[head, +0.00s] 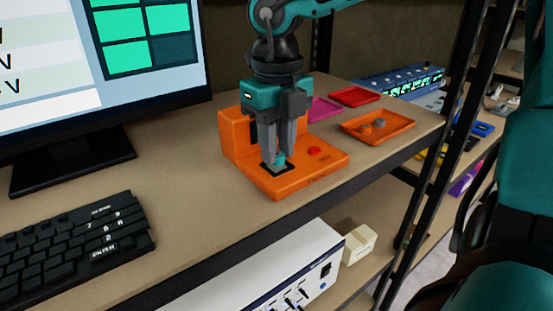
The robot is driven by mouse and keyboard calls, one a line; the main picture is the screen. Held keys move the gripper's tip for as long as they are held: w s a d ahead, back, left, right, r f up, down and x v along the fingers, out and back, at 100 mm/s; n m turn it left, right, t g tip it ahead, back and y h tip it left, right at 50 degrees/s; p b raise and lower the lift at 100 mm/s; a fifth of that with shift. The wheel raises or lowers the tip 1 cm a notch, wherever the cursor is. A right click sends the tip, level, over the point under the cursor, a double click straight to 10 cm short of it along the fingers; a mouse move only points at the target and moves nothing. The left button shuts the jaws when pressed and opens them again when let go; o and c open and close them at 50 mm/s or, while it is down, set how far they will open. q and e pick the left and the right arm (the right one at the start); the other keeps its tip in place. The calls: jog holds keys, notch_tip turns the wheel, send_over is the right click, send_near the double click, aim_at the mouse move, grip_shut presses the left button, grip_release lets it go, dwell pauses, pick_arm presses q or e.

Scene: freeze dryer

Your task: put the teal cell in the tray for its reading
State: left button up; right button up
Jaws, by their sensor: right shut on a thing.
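My right gripper (280,155) points straight down over the orange device (305,183) on the bench. Its grey fingers are shut on the small teal cell (280,160), of which only a little shows between and below the fingertips. The cell is at the black square recess (270,169) in the device's top. I cannot tell whether it touches the bottom of the recess. A red button (314,150) sits on the device to the right of the recess. My left gripper is not in view.
An orange tray (398,136) with small round pieces, a red tray (355,97) and a magenta tray (322,109) lie behind to the right. A monitor (100,60) and keyboard (75,240) stand on the left. Bare bench lies between the keyboard and the device.

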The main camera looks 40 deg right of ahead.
jog(key=shift+r+p, duration=1.15)
jog(key=shift+r, duration=0.9)
